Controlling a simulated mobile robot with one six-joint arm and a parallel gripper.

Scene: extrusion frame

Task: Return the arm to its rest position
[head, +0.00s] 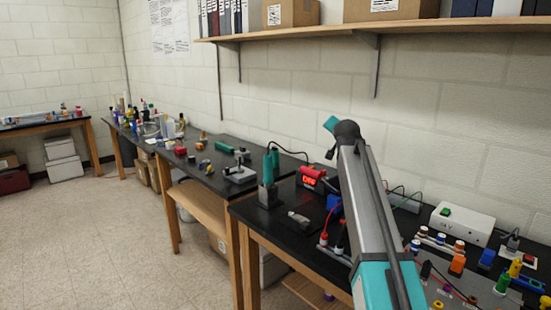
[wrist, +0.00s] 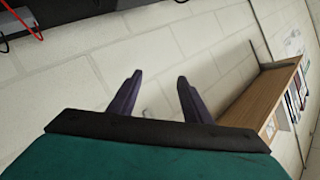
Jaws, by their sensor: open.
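My gripper (wrist: 158,77) shows in the wrist view with its two dark fingers apart and nothing between them. It faces the pale block wall, and the wrist picture is strongly tilted. In the head view my grey and teal arm rises from the lower right over the black bench (head: 275,222). Its far end is up in front of the wall, above the bench equipment. The fingers are hidden in the head view.
A wall shelf (head: 400,29) with boxes and binders runs above; it also shows at right in the wrist view (wrist: 262,100). Floor at left is clear.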

